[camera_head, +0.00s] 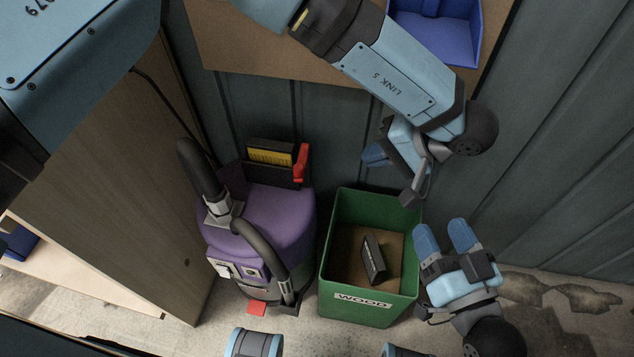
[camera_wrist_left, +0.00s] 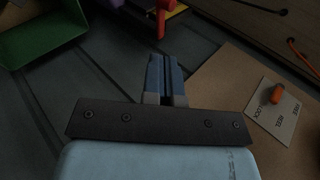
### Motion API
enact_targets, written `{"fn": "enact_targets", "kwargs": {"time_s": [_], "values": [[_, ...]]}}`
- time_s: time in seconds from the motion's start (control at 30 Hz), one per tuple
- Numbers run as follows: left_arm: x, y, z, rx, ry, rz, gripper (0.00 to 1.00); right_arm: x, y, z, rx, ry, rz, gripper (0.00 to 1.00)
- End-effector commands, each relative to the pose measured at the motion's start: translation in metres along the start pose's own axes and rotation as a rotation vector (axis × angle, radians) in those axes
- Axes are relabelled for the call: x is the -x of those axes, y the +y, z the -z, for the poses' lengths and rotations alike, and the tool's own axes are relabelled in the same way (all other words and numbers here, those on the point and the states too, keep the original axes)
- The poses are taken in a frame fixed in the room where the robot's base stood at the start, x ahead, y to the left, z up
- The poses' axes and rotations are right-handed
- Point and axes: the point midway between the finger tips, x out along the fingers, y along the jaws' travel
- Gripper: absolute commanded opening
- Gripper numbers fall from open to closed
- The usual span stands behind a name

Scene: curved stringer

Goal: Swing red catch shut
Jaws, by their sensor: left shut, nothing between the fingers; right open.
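The red catch (camera_head: 301,164) stands upright at the right end of a dark holder with a yellow insert (camera_head: 270,157), at the back of the purple vacuum (camera_head: 270,215). It also shows in the left wrist view at the top (camera_wrist_left: 162,14), partly cut off by the picture edge. My left gripper (camera_head: 372,155) is shut and empty, to the right of the catch and apart from it. Its closed blue fingers also show in the left wrist view (camera_wrist_left: 163,75). My right gripper (camera_head: 446,234) is open and empty, beside the green bin.
The green bin (camera_head: 370,308) marked WOOD stands right of the vacuum with a dark block (camera_head: 374,260) inside. A black hose (camera_head: 262,250) arches over the vacuum's front. A brown board (camera_head: 240,45) with a blue bin (camera_head: 435,35) is on the wall. A wooden panel stands at left.

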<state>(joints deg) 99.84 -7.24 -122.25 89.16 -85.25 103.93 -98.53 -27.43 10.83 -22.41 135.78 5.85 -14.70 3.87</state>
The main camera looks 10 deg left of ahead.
Motion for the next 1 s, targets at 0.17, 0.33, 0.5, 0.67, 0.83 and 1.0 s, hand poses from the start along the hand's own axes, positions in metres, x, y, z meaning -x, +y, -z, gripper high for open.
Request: {"fn": "enact_targets", "kwargs": {"time_s": [0.17,0.33,0.5,0.67,0.83,1.0], "values": [[-0.02,0.023,0.0,0.0,0.0,-0.001,0.0,0.002,-0.007,0.003,-0.012,0.085,0.039,0.59],[-0.024,0.026,0.0,0.0,0.0,-0.001,0.0,0.004,-0.011,0.009,-0.018,0.115,0.053,0.59],[-0.023,0.026,0.0,0.0,0.0,-0.002,0.0,0.004,-0.012,0.011,-0.018,0.118,0.055,0.59],[-0.024,0.026,0.0,0.0,0.0,-0.002,0.0,0.004,-0.012,0.011,-0.018,0.117,0.054,0.59],[-0.034,0.027,0.0,0.0,-0.001,-0.001,0.0,0.004,-0.011,0.006,-0.018,0.105,0.054,0.59],[-0.064,0.028,0.0,0.001,-0.002,0.0,0.0,0.003,-0.009,-0.007,-0.019,0.068,0.057,0.59]]}}
